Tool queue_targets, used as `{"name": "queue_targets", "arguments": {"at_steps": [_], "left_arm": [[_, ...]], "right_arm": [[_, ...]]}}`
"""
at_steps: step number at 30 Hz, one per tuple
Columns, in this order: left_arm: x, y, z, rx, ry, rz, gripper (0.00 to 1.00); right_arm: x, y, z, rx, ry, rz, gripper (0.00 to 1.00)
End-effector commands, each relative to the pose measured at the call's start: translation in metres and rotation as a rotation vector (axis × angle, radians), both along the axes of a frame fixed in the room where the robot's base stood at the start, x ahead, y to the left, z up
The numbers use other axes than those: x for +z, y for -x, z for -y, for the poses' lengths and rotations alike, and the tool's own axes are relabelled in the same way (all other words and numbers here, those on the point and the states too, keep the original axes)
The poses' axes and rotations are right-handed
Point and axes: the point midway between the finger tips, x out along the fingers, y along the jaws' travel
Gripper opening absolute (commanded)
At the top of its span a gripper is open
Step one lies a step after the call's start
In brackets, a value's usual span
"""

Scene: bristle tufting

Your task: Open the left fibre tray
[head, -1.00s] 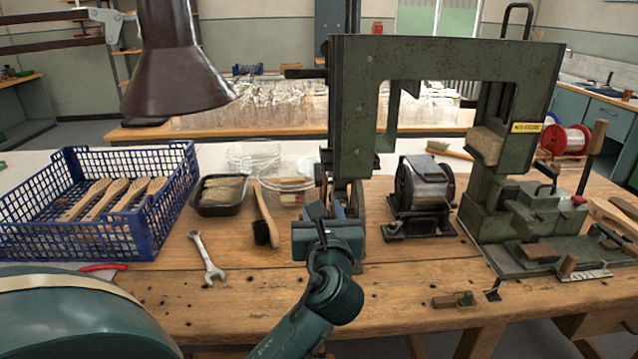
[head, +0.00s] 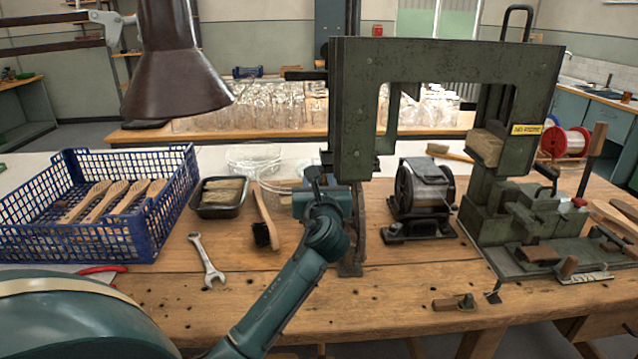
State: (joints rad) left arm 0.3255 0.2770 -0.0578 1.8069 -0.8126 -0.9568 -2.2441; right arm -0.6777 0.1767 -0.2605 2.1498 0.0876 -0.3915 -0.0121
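A black tray (head: 221,210) holding pale tan fibre stands open-topped on the bench, just right of the blue crate. Behind it and to its right are clear plastic containers (head: 252,156), one partly hidden by my arm. I cannot tell if these have lids, or which one is the left fibre tray. My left arm comes in from the lower left. Its gripper (head: 314,180) is in front of the green press post, right of the black tray and apart from it. The fingers point away from me and are mostly hidden. My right gripper is not in view.
A blue crate (head: 150,238) with wooden brush backs stands at left. A wrench (head: 207,262) and a dark-bristled brush (head: 264,220) lie near the black tray. The green press (head: 352,110) and a motor-like machine (head: 425,190) stand right of my gripper. The bench front is mostly clear.

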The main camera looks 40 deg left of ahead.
Motion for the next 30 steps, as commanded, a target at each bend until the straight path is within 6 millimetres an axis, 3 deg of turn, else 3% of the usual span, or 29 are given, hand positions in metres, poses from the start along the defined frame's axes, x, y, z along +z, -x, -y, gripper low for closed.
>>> {"name": "queue_targets", "arguments": {"at_steps": [15,26,30], "left_arm": [[0.000,0.000,0.000,0.000,0.000,0.000,0.00],[0.000,0.000,0.000,0.000,0.000,-0.001,0.00],[0.001,0.000,-0.013,0.002,-0.003,-0.005,0.00]], "right_arm": [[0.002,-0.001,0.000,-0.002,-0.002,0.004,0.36],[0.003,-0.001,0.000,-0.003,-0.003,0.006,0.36],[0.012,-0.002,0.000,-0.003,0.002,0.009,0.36]]}}
